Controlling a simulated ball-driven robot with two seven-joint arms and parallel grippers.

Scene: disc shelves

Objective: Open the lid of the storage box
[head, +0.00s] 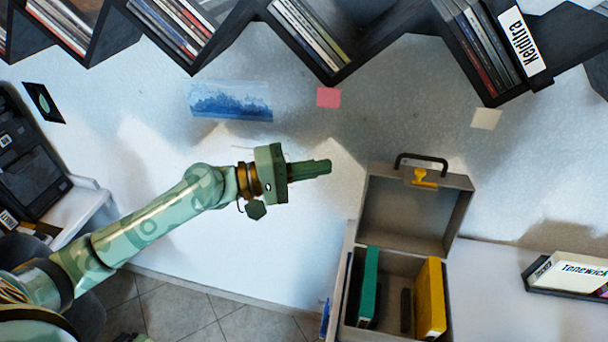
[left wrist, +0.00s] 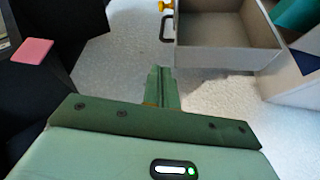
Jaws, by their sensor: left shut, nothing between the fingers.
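The storage box (head: 398,265) is a grey box at the lower right of the head view. Its lid (head: 413,208) stands raised and open at the back, with a black handle (head: 421,158) and a yellow latch (head: 422,179). A green case (head: 368,285) and a yellow case (head: 431,298) stand inside. My left gripper (head: 328,167) is shut and empty, left of the lid and apart from it. In the left wrist view, the lid (left wrist: 225,62) lies beyond my left gripper (left wrist: 158,72). My right gripper is not in view.
Dark zigzag shelves (head: 365,55) with disc cases run along the top of the head view. A labelled case (head: 568,273) lies at the right on the white surface. A pink note (head: 328,97) and a blue picture (head: 230,100) are on the wall. The space around my left gripper is clear.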

